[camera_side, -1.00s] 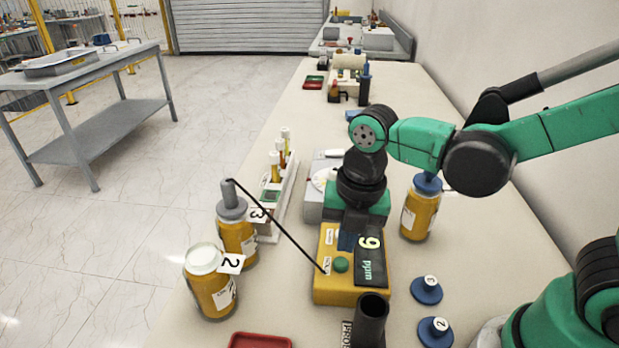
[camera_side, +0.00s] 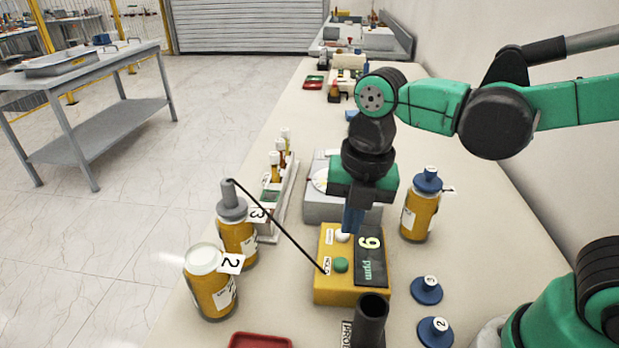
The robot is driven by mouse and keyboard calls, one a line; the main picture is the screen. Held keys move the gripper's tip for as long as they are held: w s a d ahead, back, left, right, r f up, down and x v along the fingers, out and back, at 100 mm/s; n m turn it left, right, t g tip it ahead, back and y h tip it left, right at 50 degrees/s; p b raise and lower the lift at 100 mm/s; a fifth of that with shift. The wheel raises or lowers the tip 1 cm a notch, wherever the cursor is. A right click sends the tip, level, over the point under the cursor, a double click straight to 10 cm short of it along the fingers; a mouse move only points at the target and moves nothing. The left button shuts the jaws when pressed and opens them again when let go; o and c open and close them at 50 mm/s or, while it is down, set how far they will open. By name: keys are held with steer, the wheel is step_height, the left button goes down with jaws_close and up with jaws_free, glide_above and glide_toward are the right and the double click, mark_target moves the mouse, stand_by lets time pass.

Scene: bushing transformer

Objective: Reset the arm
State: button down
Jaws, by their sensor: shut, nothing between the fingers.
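My gripper (camera_side: 351,222) points down just above the back part of the yellow meter box (camera_side: 340,292). Its blue fingers are shut with nothing between them. The box has a white button (camera_side: 342,236), a green button (camera_side: 341,265) and a dark display (camera_side: 370,258) reading 9 and "ppm". The fingertips overlap the box's back edge in the picture, and I cannot tell how far above it they are. A black cable runs from the box to the grey probe in the top of an amber jar (camera_side: 238,236) on the left.
A white-topped amber jar (camera_side: 209,282) stands front left, and a blue-capped one (camera_side: 420,208) stands right of my gripper. Two blue caps (camera_side: 426,290) lie front right. A vial rack (camera_side: 277,195) and a grey device (camera_side: 320,205) stand behind. A dark tube (camera_side: 370,322) stands in front.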

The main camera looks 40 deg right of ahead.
steer(key=d+m+t, duration=0.3)
steer(key=m, duration=1)
steer(key=d+r+m+t, duration=0.1)
steer(key=d+m+t, duration=0.2)
steer(key=m, duration=1.1)
steer(key=shift+w+d+r, duration=0.2)
steer(key=shift+w+d, duration=0.1)
steer(key=shift+d, duration=0.35)
